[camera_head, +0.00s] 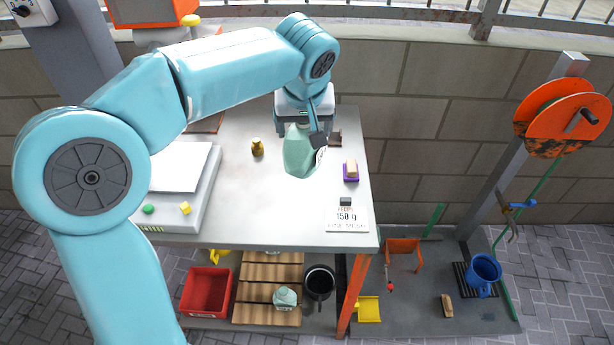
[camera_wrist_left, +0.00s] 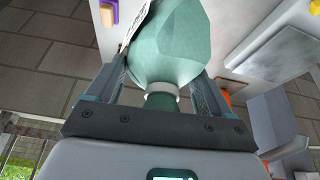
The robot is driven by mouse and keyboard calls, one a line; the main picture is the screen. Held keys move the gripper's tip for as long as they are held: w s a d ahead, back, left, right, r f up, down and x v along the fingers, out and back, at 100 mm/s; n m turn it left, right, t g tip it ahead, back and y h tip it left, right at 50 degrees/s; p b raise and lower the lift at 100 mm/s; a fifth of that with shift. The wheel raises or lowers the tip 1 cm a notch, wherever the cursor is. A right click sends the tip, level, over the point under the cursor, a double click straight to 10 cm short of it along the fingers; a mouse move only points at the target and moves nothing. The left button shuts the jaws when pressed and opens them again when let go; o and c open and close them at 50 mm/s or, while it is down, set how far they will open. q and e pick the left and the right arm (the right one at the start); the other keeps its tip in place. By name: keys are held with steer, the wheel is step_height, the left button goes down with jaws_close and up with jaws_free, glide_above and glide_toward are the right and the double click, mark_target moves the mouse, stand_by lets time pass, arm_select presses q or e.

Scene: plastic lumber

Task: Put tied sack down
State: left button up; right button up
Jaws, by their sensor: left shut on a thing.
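A green tied sack (camera_head: 299,152) with a white tag hangs below my left gripper (camera_head: 304,122), over the white table top (camera_head: 245,190). In the left wrist view the sack (camera_wrist_left: 172,48) fills the space beyond my left gripper (camera_wrist_left: 160,98). Its neck, with a white tie band (camera_wrist_left: 160,94), sits between the two fingers. I cannot tell whether the sack's bottom touches the table. A second, similar sack (camera_head: 285,297) stands on the wooden slats below the table. My right gripper is not in view.
A brass weight (camera_head: 257,147), a sponge on a purple holder (camera_head: 350,171) and a "150 g" card (camera_head: 346,218) are on the table. A white machine (camera_head: 190,205) stands at left. A red bin (camera_head: 207,291) and black bucket (camera_head: 320,282) are below. The front middle of the table is clear.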

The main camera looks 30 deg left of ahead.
arm_select(q)
steer(key=f, duration=0.7)
steer(key=shift+w+a+f, duration=0.15)
steer(key=shift+w+a, duration=0.05)
steer(key=shift+s+d+f, duration=0.15)
steer(key=shift+s+f, duration=0.05)
steer(key=shift+f, duration=0.35)
step_height(320, 180, down, 4)
steer(key=shift+w+f+b, duration=0.15)
steer(key=shift+b, duration=0.25)
steer(key=shift+w+f, duration=0.1)
steer(key=shift+f, duration=0.1)
steer(key=o, duration=1.2)
steer(key=shift+o, duration=0.2)
steer(key=shift+r, duration=0.1)
